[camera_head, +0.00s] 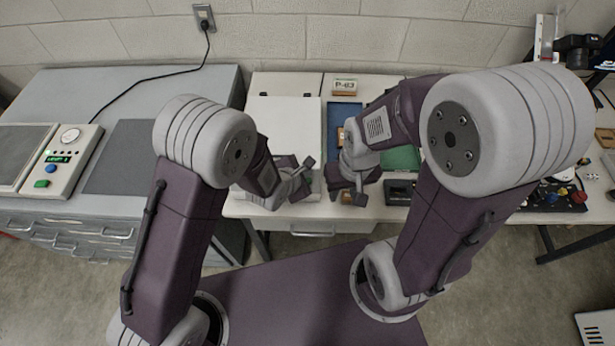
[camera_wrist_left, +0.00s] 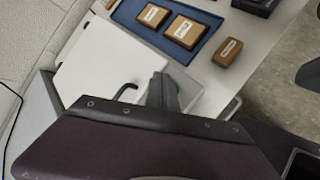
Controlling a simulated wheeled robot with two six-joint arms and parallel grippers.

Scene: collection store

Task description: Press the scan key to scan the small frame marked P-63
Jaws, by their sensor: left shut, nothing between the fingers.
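A card reading P-63 (camera_head: 344,86) stands at the back of the white table. A white flat lid (camera_head: 283,108) lies left of a blue tray (camera_head: 345,112); its black handle (camera_wrist_left: 127,90) shows in the left wrist view. In that view, two brown label-bearing blocks (camera_wrist_left: 153,15) (camera_wrist_left: 185,31) lie in the tray and another (camera_wrist_left: 228,52) lies beside it; their labels are unreadable. My left gripper (camera_head: 302,181) is shut and empty over the lid's front part. My right gripper (camera_head: 347,188) is near the table's front edge; its jaws are unclear. I cannot identify the scan key.
At left, a console (camera_head: 62,160) with a dial, green display and blue and green buttons stands on a grey drawer cabinet (camera_head: 215,85). A green mat (camera_head: 402,158) and a dark device (camera_head: 399,192) lie right of the tray. Clutter covers the far-right table.

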